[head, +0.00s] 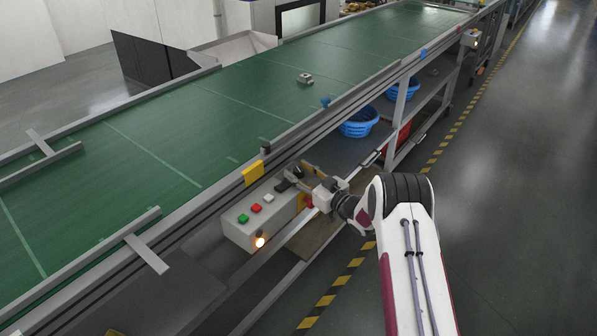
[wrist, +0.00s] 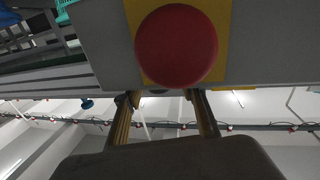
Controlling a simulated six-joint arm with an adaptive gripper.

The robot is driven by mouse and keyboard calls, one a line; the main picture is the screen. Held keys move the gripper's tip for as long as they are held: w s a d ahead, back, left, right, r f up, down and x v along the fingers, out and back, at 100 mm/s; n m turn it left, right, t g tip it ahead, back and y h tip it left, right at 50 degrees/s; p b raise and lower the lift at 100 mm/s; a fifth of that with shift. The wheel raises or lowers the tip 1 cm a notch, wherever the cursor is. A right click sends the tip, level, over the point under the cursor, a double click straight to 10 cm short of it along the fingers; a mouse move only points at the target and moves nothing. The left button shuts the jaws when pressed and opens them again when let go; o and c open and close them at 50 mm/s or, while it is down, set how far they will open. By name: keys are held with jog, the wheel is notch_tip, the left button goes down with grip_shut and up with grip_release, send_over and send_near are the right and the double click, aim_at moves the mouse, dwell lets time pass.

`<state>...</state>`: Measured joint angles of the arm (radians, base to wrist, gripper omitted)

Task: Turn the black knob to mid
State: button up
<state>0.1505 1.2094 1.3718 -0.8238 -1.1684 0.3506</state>
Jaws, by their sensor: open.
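The control box (head: 241,234) hangs below the near rail of the conveyor. A small dark shape at its far end, beside my fingers, looks like the black knob (head: 283,186); its pointer setting is too small to read. My gripper (head: 298,174) is open at that end of the box, close to the knob; I cannot tell whether they touch. In the wrist view my gripper (wrist: 161,96) shows two tan fingers apart, with nothing visible between them. The knob cannot be made out in the wrist view.
A large red button (wrist: 177,46) on a yellow plate is close to my fingers. The box carries a green button (head: 243,218), a red button (head: 256,208), a white button (head: 268,198) and a lit lamp (head: 260,241).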

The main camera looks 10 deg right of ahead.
jog(key=shift+w+a, duration=0.15)
jog(key=shift+w, duration=0.05)
jog(key=c, duration=1.2)
jog(key=shift+o, duration=0.4)
jog(key=shift+w+r+n+g+y, duration=0.1)
jog(key=shift+n+g+y, duration=0.85)
jog(key=shift+y, duration=0.15)
jog(key=shift+w+r+n+g+y, duration=0.1)
jog(key=shift+n+g+y, duration=0.8)
jog(key=shift+y, duration=0.2)
jog(key=shift+s+n+g+y, duration=0.15)
jog(key=shift+n+g+y, duration=0.15)
jog(key=shift+n+g, duration=0.25)
